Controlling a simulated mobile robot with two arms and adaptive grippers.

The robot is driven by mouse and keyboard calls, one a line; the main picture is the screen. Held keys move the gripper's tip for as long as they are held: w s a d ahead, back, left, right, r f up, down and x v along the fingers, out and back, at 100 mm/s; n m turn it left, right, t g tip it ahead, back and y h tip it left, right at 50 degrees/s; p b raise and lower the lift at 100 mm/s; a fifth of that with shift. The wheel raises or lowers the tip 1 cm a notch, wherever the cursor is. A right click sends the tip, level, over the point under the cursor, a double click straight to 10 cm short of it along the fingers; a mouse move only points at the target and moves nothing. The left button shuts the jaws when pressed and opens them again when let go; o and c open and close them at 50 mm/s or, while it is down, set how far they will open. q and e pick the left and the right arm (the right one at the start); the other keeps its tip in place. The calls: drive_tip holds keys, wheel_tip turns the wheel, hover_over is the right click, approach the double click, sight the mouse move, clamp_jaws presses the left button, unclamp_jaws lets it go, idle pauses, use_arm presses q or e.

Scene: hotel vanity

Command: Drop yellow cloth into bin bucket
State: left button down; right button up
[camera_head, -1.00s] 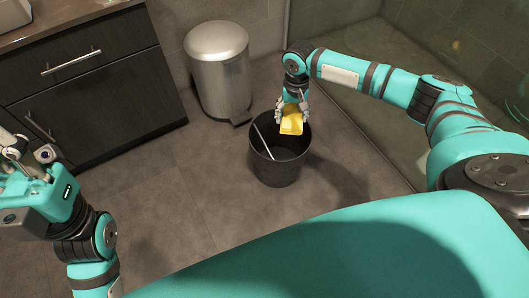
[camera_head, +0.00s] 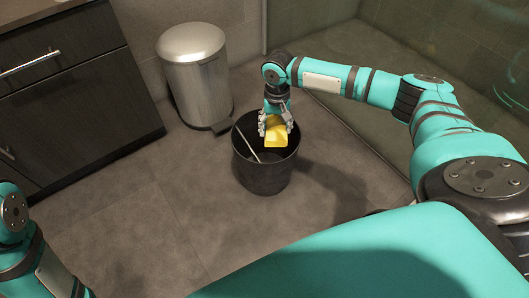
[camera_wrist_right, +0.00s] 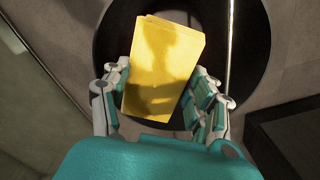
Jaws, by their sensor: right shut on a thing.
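The yellow cloth (camera_head: 276,134) is a folded block held in my right gripper (camera_head: 276,125). In the right wrist view the cloth (camera_wrist_right: 163,68) sits between the two fingers of the right gripper (camera_wrist_right: 160,95), which are shut on it. The black bin bucket (camera_head: 264,178) stands on the floor directly below, and the cloth is over its opening. The bucket's dark rim (camera_wrist_right: 262,50) shows behind the cloth in the wrist view. A thin light stick leans inside the bucket. The left gripper is out of view; only part of my left arm shows.
A steel pedal bin (camera_head: 196,75) stands behind and left of the bucket. A dark cabinet (camera_head: 75,100) is at the left, and a glass panel (camera_head: 375,130) is at the right. The tiled floor (camera_head: 140,225) left of the bucket is clear.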

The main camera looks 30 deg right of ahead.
drive_tip(key=shift+f, duration=0.15)
drive_tip(key=o, duration=1.3)
wheel_tip(320, 180, up, 12)
